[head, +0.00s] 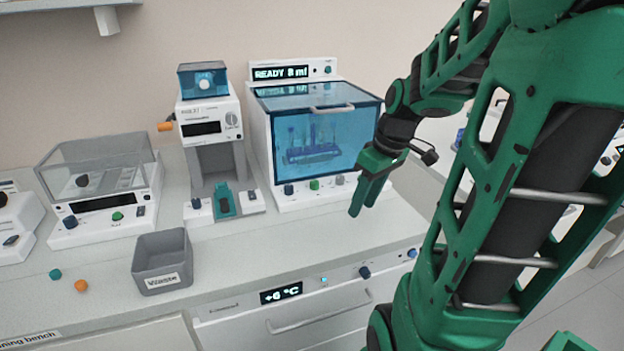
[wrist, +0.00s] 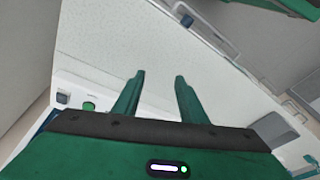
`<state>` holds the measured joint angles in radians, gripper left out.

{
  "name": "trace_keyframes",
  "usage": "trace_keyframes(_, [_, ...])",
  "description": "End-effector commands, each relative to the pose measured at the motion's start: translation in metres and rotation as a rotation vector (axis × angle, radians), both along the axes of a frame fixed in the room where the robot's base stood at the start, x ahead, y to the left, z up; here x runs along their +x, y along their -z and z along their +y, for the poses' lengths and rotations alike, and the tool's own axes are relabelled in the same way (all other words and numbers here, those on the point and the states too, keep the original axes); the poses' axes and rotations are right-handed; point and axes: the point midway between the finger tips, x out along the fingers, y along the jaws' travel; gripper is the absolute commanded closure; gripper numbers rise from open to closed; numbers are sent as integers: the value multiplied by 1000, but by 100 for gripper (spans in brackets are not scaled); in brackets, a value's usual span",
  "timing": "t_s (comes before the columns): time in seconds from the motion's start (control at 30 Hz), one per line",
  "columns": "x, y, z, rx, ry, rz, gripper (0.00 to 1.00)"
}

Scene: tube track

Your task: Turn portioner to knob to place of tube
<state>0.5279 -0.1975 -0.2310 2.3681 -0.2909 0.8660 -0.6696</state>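The portioner, which I take to be the tall white machine with a blue-lidded hopper (head: 204,80), stands at the back centre of the bench. A round grey knob (head: 232,119) is on its upper right front, beside a dark display. A green holder (head: 225,202) sits at its base; I cannot tell whether a tube is in it. My gripper (head: 367,197) hangs in front of the blue-windowed cabinet's right side, to the right of the portioner and apart from it. The wrist view shows its two fingers (wrist: 157,82) spread with nothing between them. The portioner does not show clearly there.
The blue-windowed cabinet (head: 358,113) reading "READY 8 ml" holds a rack. A clear-lidded machine (head: 98,215) stands left. A grey waste bin (head: 163,283) and two small caps, teal (head: 55,274) and orange (head: 81,286), are near the front. The bench front right of the bin is clear.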

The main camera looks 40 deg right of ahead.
Motion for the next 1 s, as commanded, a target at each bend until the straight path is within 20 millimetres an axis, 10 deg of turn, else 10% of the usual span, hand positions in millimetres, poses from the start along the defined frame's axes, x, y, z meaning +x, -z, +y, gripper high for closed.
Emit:
trace_keyframes(0.37, [57, 1, -43, -22, -341, -191, 62])
trace_keyframes(1.0, [146, 0, 7, -23, -347, -194, 62])
